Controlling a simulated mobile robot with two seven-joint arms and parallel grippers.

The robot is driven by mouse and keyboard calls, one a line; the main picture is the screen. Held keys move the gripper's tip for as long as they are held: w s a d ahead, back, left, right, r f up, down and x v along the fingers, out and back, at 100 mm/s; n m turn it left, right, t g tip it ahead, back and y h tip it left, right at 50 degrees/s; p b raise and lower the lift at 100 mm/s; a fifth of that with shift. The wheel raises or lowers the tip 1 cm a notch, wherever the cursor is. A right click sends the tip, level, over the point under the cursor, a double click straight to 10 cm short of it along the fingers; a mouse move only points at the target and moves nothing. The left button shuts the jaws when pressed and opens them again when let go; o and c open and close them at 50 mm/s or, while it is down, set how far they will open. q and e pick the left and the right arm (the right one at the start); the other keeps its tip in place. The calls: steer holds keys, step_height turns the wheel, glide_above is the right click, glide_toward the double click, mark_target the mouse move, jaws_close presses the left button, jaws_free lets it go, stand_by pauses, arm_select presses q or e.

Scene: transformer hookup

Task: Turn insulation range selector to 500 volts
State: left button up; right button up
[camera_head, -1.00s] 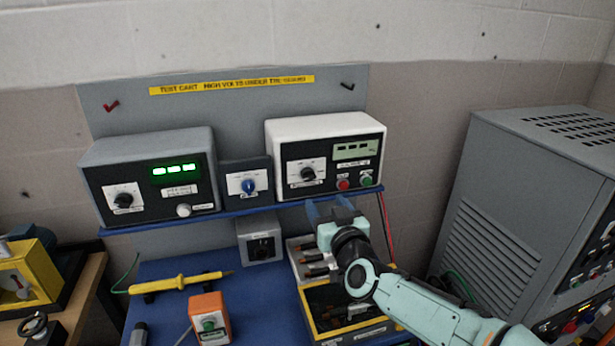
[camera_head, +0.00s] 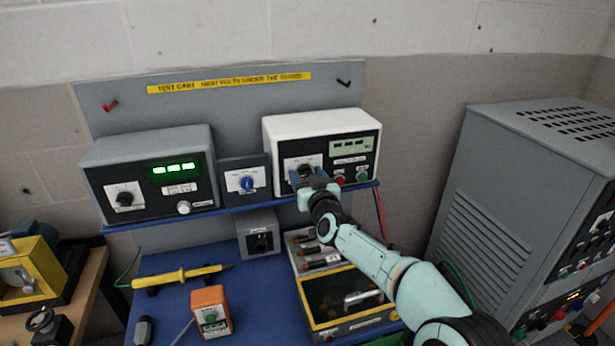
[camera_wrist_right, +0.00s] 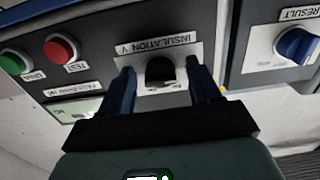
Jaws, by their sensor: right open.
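The insulation range selector (camera_wrist_right: 160,70) is a black knob on a white label plate marked INSULATION V, upside down in the right wrist view. It is on the front of the white tester (camera_head: 318,122) on the blue shelf. My right gripper (camera_wrist_right: 160,88) is open, with one blue finger on each side of the knob; I cannot tell whether they touch it. In the head view the right gripper (camera_head: 308,180) covers most of the knob and its scale, so the pointer's setting cannot be read. My left gripper is not in view.
A red button (camera_wrist_right: 60,47) and a green button (camera_wrist_right: 14,62) sit beside the selector. A blue RESULT knob (camera_wrist_right: 296,45) is on the neighbouring panel. The grey unit (camera_head: 150,170) stands at left; a yellow-edged box (camera_head: 310,318) lies below my arm.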

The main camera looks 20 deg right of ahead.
steer(key=c, duration=1)
